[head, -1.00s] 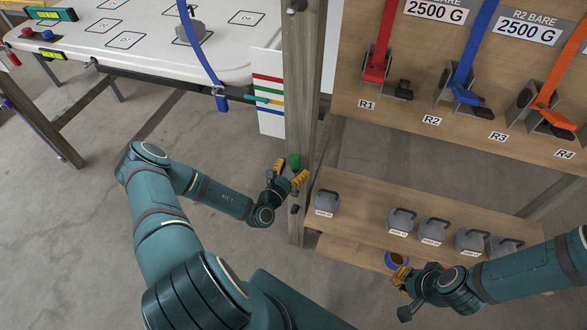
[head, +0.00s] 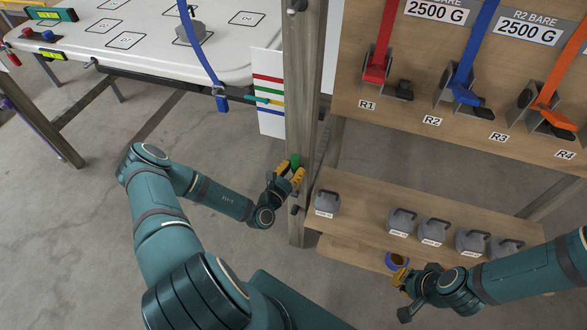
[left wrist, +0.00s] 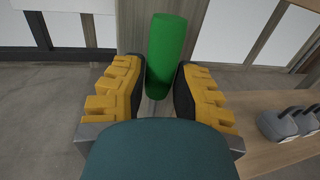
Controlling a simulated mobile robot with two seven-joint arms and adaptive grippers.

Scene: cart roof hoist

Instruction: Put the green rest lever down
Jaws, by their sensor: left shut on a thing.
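The green rest lever (head: 296,160) stands up beside the wooden post in the head view. In the left wrist view it is a green cylinder (left wrist: 166,50) between the yellow fingers. My left gripper (head: 291,171) is shut on it; the fingers hide its lower part. My right gripper (head: 400,277) is low at the right, just below a blue round item (head: 396,260) at the lower shelf; how far its fingers are apart does not show.
The wooden post (head: 301,110) stands right beside the left gripper. A shelf (head: 365,200) with several grey weights is to its right. A strap board (head: 350,60) is above, and a white cart roof (head: 150,50) is upper left. Open floor lies below the roof.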

